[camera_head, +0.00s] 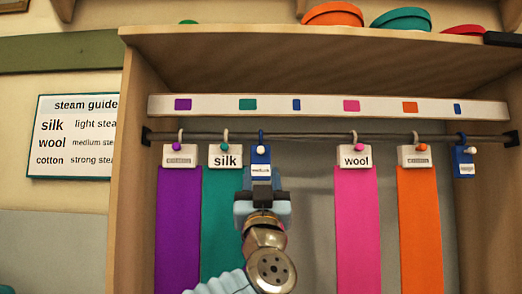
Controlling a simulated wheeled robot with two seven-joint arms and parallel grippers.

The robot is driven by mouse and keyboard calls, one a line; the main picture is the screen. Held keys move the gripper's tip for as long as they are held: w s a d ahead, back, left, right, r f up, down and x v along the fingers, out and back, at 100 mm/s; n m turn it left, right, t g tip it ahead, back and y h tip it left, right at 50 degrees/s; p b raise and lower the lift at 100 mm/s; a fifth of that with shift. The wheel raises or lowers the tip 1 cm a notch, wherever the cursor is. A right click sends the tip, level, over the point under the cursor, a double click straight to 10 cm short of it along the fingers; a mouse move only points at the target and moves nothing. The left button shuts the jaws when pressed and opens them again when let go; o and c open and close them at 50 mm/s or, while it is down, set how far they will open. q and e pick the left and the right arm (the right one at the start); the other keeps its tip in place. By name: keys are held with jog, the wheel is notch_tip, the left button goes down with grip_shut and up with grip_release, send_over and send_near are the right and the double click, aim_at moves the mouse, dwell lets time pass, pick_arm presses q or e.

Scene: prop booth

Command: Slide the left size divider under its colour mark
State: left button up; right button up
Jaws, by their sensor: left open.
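The left size divider (260,157) is a blue tag with a white label and a white knob. It hangs from the rail (305,137) by a blue hook, just right of the teal "silk" hanger. Its blue colour mark (297,104) is on the white strip above, to the right of the divider. My left gripper (262,184) is open, directly below and in front of the divider's lower edge, which it partly covers. I cannot tell whether its fingers touch the divider. My right gripper is not in view.
Purple (178,230) and teal (222,220) cloths hang left of the divider; pink (357,230) and orange (420,230) cloths hang right. The rail is bare between the divider and the pink "wool" hanger (355,156). Another blue divider (464,160) hangs far right.

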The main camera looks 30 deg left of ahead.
aim_at(261, 152)
pick_arm(q)
jog(key=p+x, duration=0.2)
jog(key=x, duration=0.5)
jog(key=shift+w+r, duration=0.2)
jog(key=shift+r, duration=0.1)
grip_shut()
